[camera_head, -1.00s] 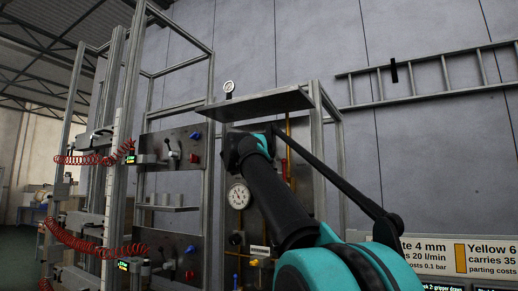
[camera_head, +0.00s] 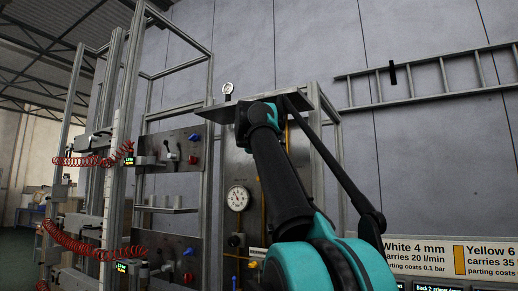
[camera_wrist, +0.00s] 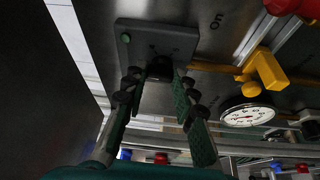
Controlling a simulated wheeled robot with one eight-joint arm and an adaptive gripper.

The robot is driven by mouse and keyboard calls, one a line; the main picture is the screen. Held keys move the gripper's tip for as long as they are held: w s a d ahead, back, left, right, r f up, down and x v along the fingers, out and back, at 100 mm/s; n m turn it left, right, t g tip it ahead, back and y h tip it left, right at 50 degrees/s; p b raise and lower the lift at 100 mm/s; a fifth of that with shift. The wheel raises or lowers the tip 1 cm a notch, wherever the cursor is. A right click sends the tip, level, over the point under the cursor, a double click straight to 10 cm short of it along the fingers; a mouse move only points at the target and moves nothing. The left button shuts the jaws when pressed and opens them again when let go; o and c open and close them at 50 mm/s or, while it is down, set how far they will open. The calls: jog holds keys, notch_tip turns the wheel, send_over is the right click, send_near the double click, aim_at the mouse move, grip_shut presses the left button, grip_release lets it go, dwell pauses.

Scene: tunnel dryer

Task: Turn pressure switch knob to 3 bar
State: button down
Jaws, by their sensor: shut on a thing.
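The pressure switch is a grey box (camera_wrist: 170,42) with a green spot at one corner, mounted on a metal panel in the wrist view. Its dark round knob (camera_wrist: 160,68) sits at the box's near edge, with faint marks beside it too small to read. My gripper (camera_wrist: 157,80) has its green-padded fingers on either side of the knob and is shut on it. In the head view my arm hides the switch, the knob and the fingers.
A yellow valve handle (camera_wrist: 265,70) and a red part (camera_wrist: 292,6) lie right of the switch. A metal shelf plate (camera_head: 222,112) is close to my wrist.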

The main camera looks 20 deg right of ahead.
jog(key=shift+n, duration=0.6)
jog(key=c, duration=1.2)
grip_release()
jog(key=v, duration=1.2)
jog(key=shift+r, duration=0.25)
jog(key=shift+d, duration=0.1)
